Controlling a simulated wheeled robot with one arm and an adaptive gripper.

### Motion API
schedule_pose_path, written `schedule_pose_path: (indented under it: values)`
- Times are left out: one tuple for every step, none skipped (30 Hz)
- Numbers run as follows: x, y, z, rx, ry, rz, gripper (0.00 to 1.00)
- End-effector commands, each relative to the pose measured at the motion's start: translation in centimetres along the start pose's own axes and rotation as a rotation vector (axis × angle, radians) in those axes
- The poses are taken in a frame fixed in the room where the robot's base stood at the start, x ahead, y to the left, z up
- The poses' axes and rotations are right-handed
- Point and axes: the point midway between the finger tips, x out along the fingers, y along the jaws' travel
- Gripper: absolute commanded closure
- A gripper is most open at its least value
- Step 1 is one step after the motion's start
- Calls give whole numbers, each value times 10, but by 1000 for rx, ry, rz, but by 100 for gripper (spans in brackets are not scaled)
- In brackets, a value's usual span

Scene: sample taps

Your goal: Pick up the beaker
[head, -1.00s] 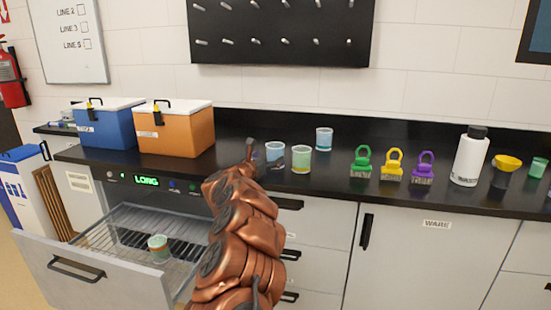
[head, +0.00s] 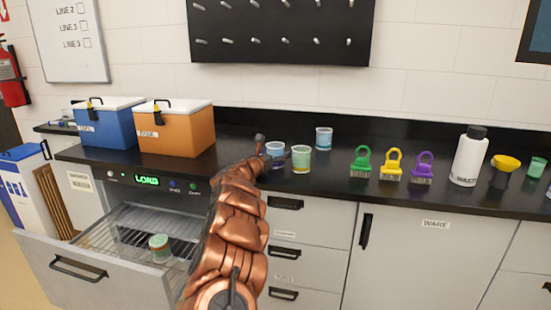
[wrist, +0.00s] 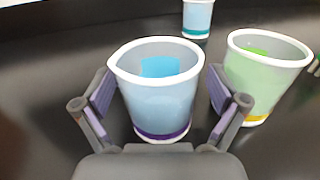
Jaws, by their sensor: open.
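A pale blue beaker with a purple base band (wrist: 158,95) stands upright between the open fingers of my gripper (wrist: 160,108) in the wrist view. A gap shows between each finger pad and its wall. In the head view this beaker (head: 275,148) is on the black counter, with my gripper (head: 269,157) at it, partly covering it. A green beaker with a yellow band (wrist: 262,80) stands just to its right, also in the head view (head: 301,159). A blue beaker with a teal band (wrist: 197,17) stands farther back, also in the head view (head: 324,138).
An orange cooler (head: 178,133) and a blue cooler (head: 104,128) stand left on the counter. An open drawer (head: 110,275) below holds a rack and a green-topped container (head: 159,247).

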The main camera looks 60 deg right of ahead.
Motion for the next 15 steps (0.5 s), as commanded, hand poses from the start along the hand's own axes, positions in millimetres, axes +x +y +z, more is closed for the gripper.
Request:
schedule_pose_path:
  values:
    - [0,0,0,0,0,0,5]
    - [0,0,0,0,0,0,8]
    - [0,0,0,0,0,0,12]
    - [0,0,0,0,0,0,15]
    - [0,0,0,0,0,0,18]
    - [0,0,0,0,0,0,22]
    - [0,0,0,0,0,0,25]
    - [0,0,0,0,0,0,29]
    - [0,0,0,0,0,0,33]
    - [0,0,0,0,0,0,36]
    - [0,0,0,-1,0,0,39]
    - [0,0,0,-1,0,0,43]
    - [0,0,0,-1,0,0,46]
    - [0,0,0,-1,0,0,49]
    - [0,0,0,-1,0,0,54]
